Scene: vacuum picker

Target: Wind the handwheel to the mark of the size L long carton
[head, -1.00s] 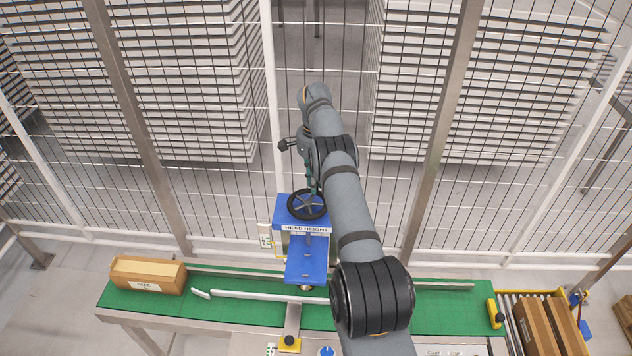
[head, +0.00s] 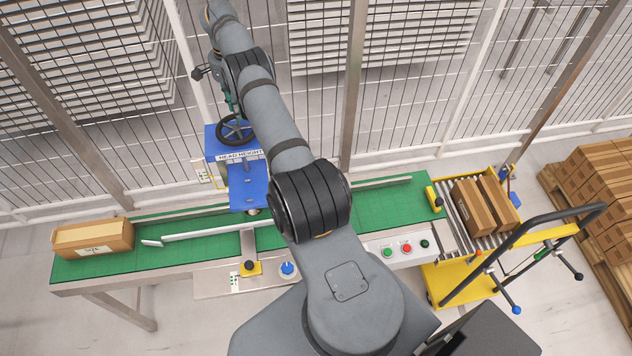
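The black handwheel (head: 235,129) lies on top of the blue machine head (head: 249,190), which is labelled HEAD HEIGHT. My gripper (head: 233,111) is just above the wheel's far rim, partly hidden by my arm. I cannot tell whether its fingers are shut or touch the wheel. A long brown carton (head: 93,238) with a white size label lies at the left end of the green belt. A small pale scale plate (head: 202,171) with yellow on it stands left of the head; its marks are too small to read.
The green conveyor (head: 190,249) carries a white guide rail (head: 205,235). A panel with buttons (head: 406,247) is at its front. Cartons (head: 472,208) lie on rollers at the right, beside a yellow cart (head: 463,285) and a stacked pallet (head: 596,185). A mesh fence stands close behind.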

